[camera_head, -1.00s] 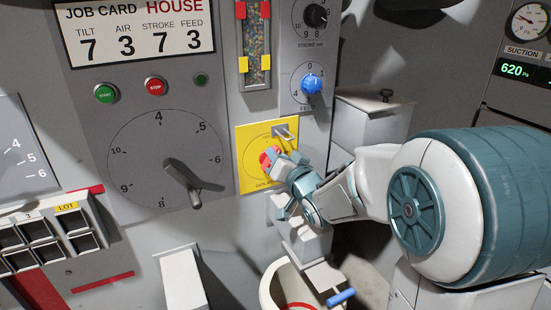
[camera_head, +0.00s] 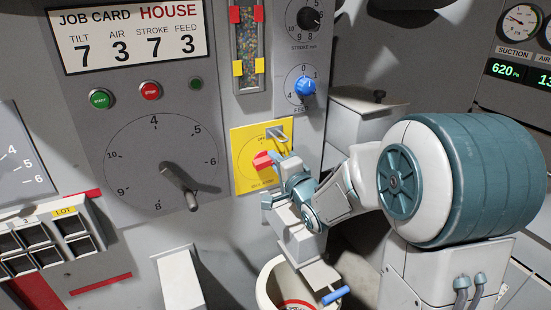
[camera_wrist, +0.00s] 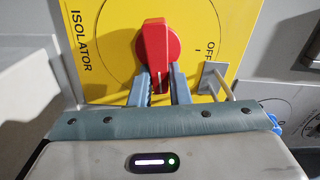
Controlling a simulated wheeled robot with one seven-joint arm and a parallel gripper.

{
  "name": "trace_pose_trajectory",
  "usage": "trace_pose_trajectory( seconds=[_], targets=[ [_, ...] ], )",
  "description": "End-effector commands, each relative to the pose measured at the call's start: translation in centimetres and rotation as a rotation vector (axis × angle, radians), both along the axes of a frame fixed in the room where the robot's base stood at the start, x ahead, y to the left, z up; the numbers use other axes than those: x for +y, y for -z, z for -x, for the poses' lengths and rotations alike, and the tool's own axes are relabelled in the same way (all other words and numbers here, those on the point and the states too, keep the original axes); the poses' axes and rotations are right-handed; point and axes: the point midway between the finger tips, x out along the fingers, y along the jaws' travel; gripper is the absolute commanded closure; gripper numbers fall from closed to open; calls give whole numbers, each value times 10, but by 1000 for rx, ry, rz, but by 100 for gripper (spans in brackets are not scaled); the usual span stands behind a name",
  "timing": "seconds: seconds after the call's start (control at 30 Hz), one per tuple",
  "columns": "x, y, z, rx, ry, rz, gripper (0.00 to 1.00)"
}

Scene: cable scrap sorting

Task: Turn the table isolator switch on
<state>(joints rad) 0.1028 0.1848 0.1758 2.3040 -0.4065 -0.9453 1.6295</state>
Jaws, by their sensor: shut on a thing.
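The isolator switch is a red knob (camera_head: 262,161) on a yellow plate (camera_head: 243,178) on the grey machine front. In the wrist view, the red knob (camera_wrist: 157,45) stands between my gripper's two grey fingers (camera_wrist: 160,83). They are shut on its near end, one on each side, and a white mark shows there. The plate (camera_wrist: 110,50) reads ISOLATOR on the left and OFF on the right. In the head view, my gripper (camera_head: 279,167) reaches the knob from the right and covers part of the plate. The knob's bar lies roughly level there, slightly tilted.
A metal loop (camera_head: 279,134) juts from the plate's top right corner, close beside my right finger in the wrist view (camera_wrist: 215,80). A blue feed knob (camera_head: 305,87) is above right. A large dial (camera_head: 178,185) is left. A white bucket (camera_head: 265,292) stands below.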

Motion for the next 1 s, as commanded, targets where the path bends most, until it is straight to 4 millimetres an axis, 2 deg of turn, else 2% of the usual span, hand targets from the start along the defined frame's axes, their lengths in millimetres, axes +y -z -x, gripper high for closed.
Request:
trace_pose_trajectory(
  seconds=[0.4, 0.9, 0.93, 1.0],
  targets=[
    [0, 4, 0, 62, 1, -144, 100],
    [0, 5, 0, 68, 0, -157, 100],
    [0, 5, 0, 68, 0, -157, 76],
    [0, 5, 0, 67, 0, -156, 62]
  ],
)
